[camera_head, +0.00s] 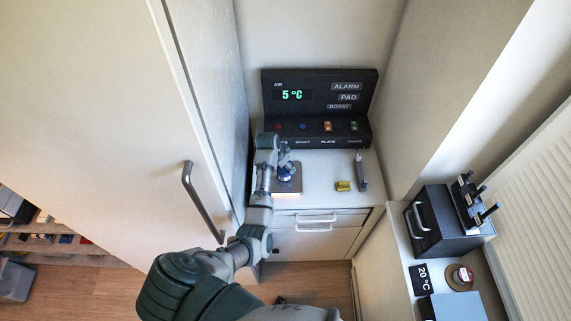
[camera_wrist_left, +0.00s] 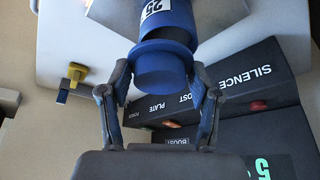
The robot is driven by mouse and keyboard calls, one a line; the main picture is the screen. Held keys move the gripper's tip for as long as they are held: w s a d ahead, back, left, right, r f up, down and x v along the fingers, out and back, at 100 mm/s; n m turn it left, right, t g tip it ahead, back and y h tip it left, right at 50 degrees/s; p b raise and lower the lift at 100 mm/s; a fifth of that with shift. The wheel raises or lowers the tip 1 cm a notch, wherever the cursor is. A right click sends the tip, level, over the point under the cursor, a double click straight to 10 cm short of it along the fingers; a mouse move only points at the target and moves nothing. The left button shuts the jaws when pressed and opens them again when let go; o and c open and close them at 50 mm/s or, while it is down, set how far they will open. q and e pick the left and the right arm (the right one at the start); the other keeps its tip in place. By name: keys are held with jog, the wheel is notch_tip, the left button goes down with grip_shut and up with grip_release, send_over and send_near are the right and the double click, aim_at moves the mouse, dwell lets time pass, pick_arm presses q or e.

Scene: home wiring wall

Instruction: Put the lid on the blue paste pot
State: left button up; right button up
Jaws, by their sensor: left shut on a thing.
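The blue paste pot (camera_wrist_left: 168,18), with a white label reading 25, stands on a grey plate in the left wrist view. The blue pot also shows small in the head view (camera_head: 285,176). The blue lid (camera_wrist_left: 160,72) has a wide rim and is in line with the pot's mouth. My left gripper (camera_wrist_left: 160,82) is shut on the lid, one finger on each side. Lid and pot look very close; I cannot tell whether the lid is seated or slightly apart. In the head view my left gripper (camera_head: 284,158) is just above the pot. My right gripper is not in view.
A black alarm panel (camera_head: 318,100) stands behind the pot. A yellow block (camera_head: 343,186) and a slim grey tool (camera_head: 361,172) lie to the right on the white counter (camera_head: 320,180). A tall door with a grey handle (camera_head: 200,200) is close on the left.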

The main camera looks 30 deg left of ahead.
pick_arm(q)
jog(key=shift+a+f, duration=0.15)
jog(key=shift+a, duration=0.05)
jog(key=shift+f, duration=0.45)
jog(key=shift+f, duration=0.2)
jog(key=o, duration=1.1)
jog(key=shift+d, duration=0.1)
jog(key=shift+c, duration=0.2)
jog(key=v, duration=1.1)
jog(key=shift+r, duration=0.35)
